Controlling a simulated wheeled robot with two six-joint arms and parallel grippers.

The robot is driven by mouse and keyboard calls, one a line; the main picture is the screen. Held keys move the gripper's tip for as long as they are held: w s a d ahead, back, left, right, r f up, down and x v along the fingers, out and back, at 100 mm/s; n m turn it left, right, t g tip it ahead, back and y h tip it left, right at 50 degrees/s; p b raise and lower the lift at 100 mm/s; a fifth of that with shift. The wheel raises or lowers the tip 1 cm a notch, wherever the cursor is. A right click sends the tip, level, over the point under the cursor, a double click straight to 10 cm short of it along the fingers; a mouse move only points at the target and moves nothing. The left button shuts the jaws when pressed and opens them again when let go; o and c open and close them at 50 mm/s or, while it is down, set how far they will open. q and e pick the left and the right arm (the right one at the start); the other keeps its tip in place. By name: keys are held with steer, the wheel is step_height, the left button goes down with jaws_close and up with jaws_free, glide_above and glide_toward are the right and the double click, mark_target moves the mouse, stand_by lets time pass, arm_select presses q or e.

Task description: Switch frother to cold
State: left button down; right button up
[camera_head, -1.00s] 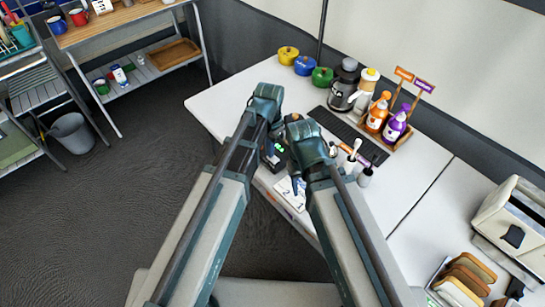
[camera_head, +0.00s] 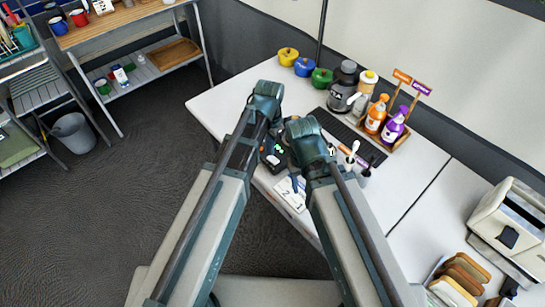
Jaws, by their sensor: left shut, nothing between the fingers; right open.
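A small dark device with lit marks (camera_head: 273,158), which looks like the frother, stands near the white counter's front-left edge. It is partly hidden by my arms, and its setting is too small to read. My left gripper (camera_head: 277,129) is above and behind the device in the picture, shut and empty, mostly hidden by its own wrist. My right gripper (camera_head: 296,181) is open at the device's lower right, over a white card with numbers (camera_head: 289,194). I cannot tell whether either gripper touches the device.
An orange bottle (camera_head: 376,115) and a purple bottle (camera_head: 394,127) stand in a wooden tray. White-topped containers (camera_head: 364,168) stand close right of my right gripper. A toaster (camera_head: 508,220) is at the far right.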

mark_target(270, 157)
arm_select(q)
step_height(270, 157, up, 10)
steer(key=p, duration=0.9)
steer(key=shift+p, duration=0.4)
stand_by(3.0)
stand_by(0.5)
steer(key=s+a+n+y, duration=0.1)
steer(key=s+n, duration=0.4)
steer(key=s, duration=0.8)
steer(key=shift+a, duration=0.15)
